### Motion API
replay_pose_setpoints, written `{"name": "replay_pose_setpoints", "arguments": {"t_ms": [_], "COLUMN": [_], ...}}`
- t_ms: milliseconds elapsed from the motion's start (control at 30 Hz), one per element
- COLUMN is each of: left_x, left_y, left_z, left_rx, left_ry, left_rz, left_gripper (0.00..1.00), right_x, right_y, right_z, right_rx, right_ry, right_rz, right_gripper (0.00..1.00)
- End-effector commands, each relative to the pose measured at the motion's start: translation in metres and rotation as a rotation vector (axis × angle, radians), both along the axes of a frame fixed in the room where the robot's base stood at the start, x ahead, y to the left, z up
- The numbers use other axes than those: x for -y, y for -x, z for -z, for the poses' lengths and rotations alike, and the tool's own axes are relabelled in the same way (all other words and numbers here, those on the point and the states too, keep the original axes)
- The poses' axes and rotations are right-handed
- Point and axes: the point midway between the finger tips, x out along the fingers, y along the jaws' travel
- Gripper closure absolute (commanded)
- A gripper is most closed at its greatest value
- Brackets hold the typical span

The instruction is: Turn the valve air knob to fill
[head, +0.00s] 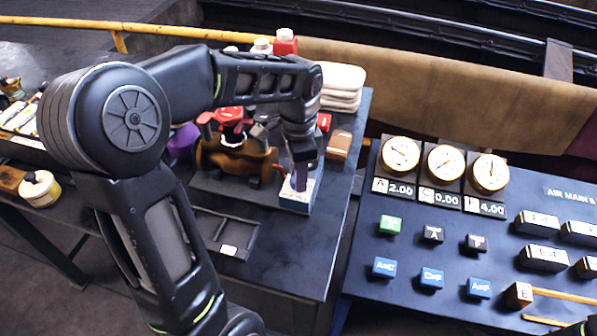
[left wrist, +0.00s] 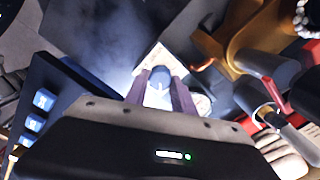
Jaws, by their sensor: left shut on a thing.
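The air knob is a small dark blue knob (left wrist: 160,77) on a pale labelled block, seen in the left wrist view. The pale block (head: 297,196) with blue sides stands near the right edge of the workbench in the head view. My left gripper (left wrist: 162,92) points down at the block, with its two purple-grey fingers on either side of the knob and shut on it. In the head view the left gripper (head: 300,178) hides the knob. The label text is too small to read. My right gripper does not show clearly.
A brass valve body (head: 235,158) with red handles stands left of the block. A panel (head: 440,250) with gauges (head: 401,155) and several buttons stands to the right, across a narrow gap.

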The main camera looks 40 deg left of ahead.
Motion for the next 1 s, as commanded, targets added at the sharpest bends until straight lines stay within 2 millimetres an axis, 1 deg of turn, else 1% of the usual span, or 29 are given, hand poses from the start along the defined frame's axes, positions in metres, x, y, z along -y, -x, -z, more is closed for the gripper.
{"name": "replay_pose_setpoints", "arguments": {"t_ms": [200, 400, 600, 933, 967, 1000], "left_x": [0.0002, 0.0003, 0.0003, 0.0003, 0.0003, 0.0002], "left_y": [-0.0004, -0.0003, -0.0004, -0.0003, -0.0003, -0.0004], "left_z": [-0.001, -0.0008, -0.0007, -0.0007, -0.0007, -0.0007], "left_rx": [0.002, 0.003, 0.003, 0.003, 0.003, 0.003], "left_ry": [-0.001, 0.0, 0.0, -0.001, -0.001, -0.001], "left_rz": [0.155, 0.241, 0.274, 0.277, 0.277, 0.277], "left_gripper": [1.0, 1.0, 1.0, 1.0, 0.69, 0.65], "right_x": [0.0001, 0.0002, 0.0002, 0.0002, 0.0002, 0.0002], "right_y": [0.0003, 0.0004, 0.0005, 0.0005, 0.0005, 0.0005], "right_z": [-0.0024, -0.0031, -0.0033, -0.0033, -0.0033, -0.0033], "right_rx": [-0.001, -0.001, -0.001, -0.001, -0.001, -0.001], "right_ry": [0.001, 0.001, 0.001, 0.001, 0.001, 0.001], "right_rz": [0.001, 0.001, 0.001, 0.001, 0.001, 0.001], "right_gripper": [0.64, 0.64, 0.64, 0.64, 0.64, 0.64]}}
